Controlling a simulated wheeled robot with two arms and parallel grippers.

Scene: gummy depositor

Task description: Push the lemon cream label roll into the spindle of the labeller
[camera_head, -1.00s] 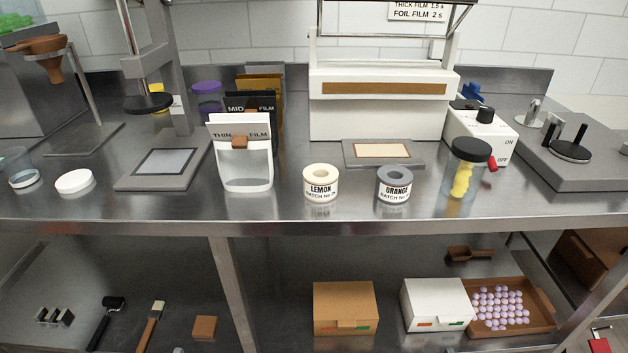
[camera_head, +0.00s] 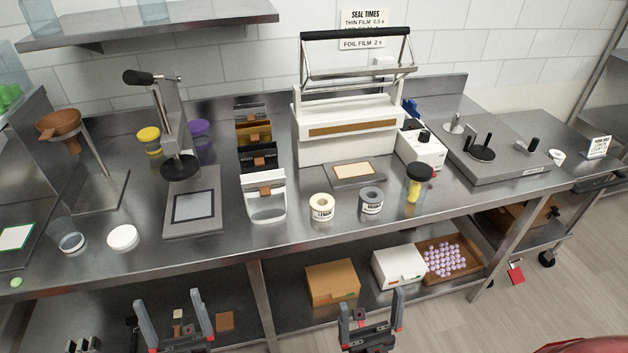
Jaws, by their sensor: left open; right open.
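The cream lemon label roll (camera_head: 321,208) stands near the front of the steel bench, its hole facing up and its LEMON label facing me. A grey ORANGE roll (camera_head: 371,201) stands just right of it. A grey machine (camera_head: 497,160) with upright posts and a black disc sits at the bench's right; it may be the labeller, but I cannot tell which post is the spindle. My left gripper (camera_head: 173,318) is open and empty, low in front of the bench. My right gripper (camera_head: 371,313) is open and empty, below and right of the lemon roll, touching no roll.
A film holder (camera_head: 264,198) stands left of the lemon roll. A sealer (camera_head: 345,130) stands behind. Boxes (camera_head: 332,283) sit on the lower shelf.

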